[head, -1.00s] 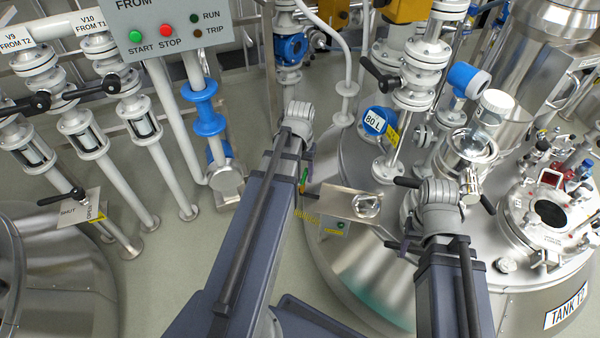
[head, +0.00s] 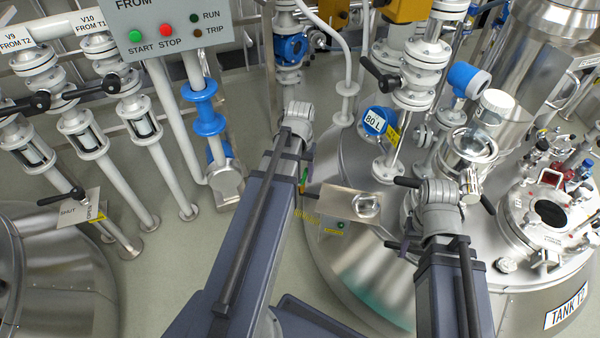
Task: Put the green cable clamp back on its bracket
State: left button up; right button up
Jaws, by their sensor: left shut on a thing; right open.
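My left gripper (head: 301,188) is mostly hidden behind my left forearm. It is shut on the green cable clamp (head: 304,178), of which only a narrow green sliver shows beside the arm. The clamp is upright, just left of a small metal panel (head: 345,203). My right gripper (head: 395,247) is open, at the lower right of that panel, and is partly hidden by my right arm. I cannot make out the bracket for certain.
The small panel carries a metal loop (head: 367,205) and a green lamp (head: 340,224). The steel tank T2 (head: 345,265) lies below it, with valves and a round hatch (head: 550,213) on the right. Pipes and a start/stop box (head: 175,30) stand at left. Grey floor (head: 165,260) is open.

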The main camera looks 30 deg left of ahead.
pick_arm(q)
jog(key=shift+f+b, duration=0.45)
jog(key=shift+f, duration=0.05)
dwell(0.3)
jog(key=o, duration=1.1)
jog(key=shift+c, duration=0.2)
notch_tip(320, 180, up, 8)
jog(key=p, duration=0.8)
jog(key=shift+f, duration=0.1)
